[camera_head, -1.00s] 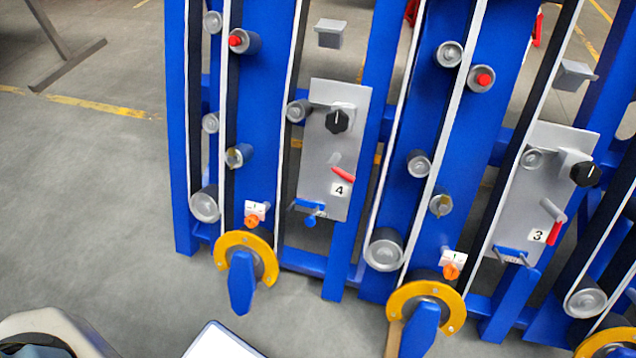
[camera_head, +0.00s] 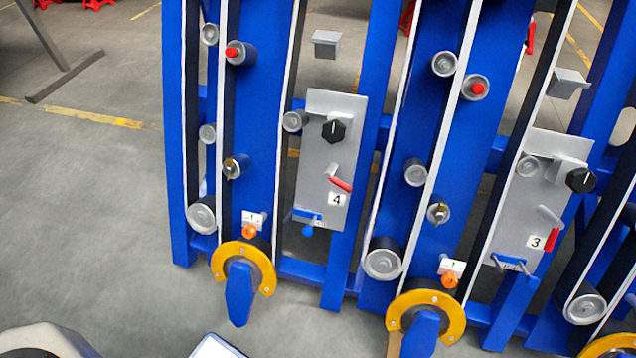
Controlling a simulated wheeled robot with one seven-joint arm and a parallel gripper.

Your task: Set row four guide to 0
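The row four panel (camera_head: 318,165) is a grey plate with a "4" label (camera_head: 337,200), in the middle of the head view. It bears a black knob (camera_head: 333,130) with a white line near vertical, a red-handled lever (camera_head: 340,184) sloping down to the right, and a small blue part (camera_head: 307,217) at its bottom. To its lower left, a white tag (camera_head: 254,219), seemingly marked "1", sits above an orange knob (camera_head: 249,231). I cannot tell which part is the guide, nor read a fine scale. My gripper is not in view.
A like panel labelled "3" (camera_head: 536,242) stands at the right. Yellow half-rings with blue handles (camera_head: 239,290) stick out low in front. Rollers and red-capped posts (camera_head: 233,53) line the blue frames.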

